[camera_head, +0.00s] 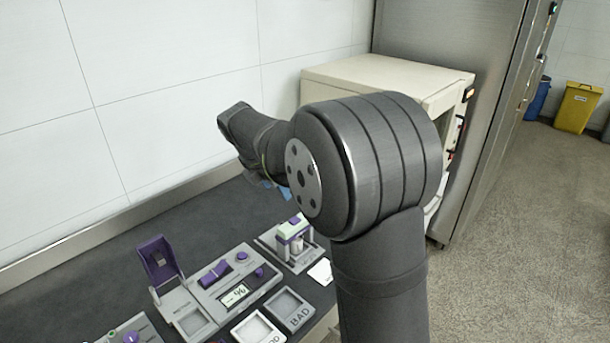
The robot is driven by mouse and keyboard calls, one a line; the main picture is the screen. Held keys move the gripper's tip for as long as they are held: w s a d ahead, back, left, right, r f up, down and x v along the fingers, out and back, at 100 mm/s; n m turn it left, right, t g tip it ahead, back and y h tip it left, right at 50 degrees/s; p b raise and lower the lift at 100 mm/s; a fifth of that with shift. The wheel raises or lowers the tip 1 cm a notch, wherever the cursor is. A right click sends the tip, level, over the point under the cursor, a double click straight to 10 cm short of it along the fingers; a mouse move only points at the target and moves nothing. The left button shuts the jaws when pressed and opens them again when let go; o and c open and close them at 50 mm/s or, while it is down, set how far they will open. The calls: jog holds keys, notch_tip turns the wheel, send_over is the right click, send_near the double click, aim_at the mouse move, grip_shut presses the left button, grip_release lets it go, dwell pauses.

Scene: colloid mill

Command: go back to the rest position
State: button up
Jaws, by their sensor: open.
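My arm rises large in the middle of the camera_head view, and its far end reaches back and left over the dark bench (90,290). My gripper (266,187) is mostly hidden behind the arm. Only a small bluish part shows below the wrist, above the back of the bench. It is open, and I see nothing held in it. Its fingertips are not clear.
A grey device with a purple lid (158,262) raised, a panel with a display (235,294), a purple-topped unit (293,228) and a tray marked BAD (289,308) stand on the bench. A cream cabinet (385,74) stands behind my arm. A white wall backs the bench.

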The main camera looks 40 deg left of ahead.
aim_at(294, 221)
jog(key=x, duration=1.7)
jog(key=shift+w+f, duration=0.1)
jog(key=shift+a, duration=0.1)
